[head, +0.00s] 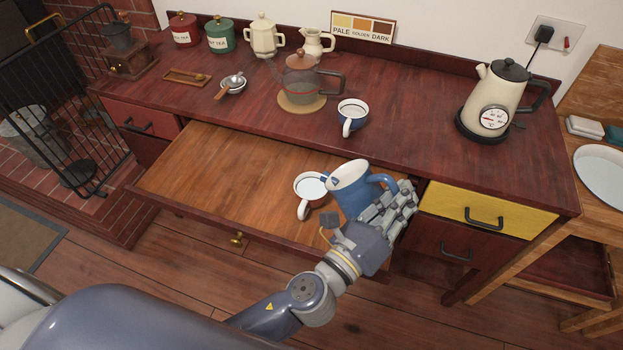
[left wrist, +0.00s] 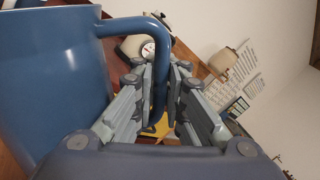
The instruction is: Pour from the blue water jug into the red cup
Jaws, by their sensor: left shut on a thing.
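The blue water jug (head: 350,193) is over the pulled-out wooden drawer, its mouth facing up and a slight lean to the left. My left gripper (head: 398,207) is shut on the jug's handle, on the jug's right side. In the left wrist view the jug's blue wall (left wrist: 50,80) fills the left, and its handle (left wrist: 159,70) passes between the fingers (left wrist: 158,95). A cup with a white inside (head: 310,185) is just left of the jug, over the drawer. A blue-and-white cup (head: 352,113) stands on the counter. My right gripper is out of view.
The open drawer (head: 215,180) has bare wood to the left of the cup. On the dark red counter (head: 410,130) stand a glass teapot (head: 300,88) on a round mat and a cream kettle (head: 497,95) at right. Canisters line the back.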

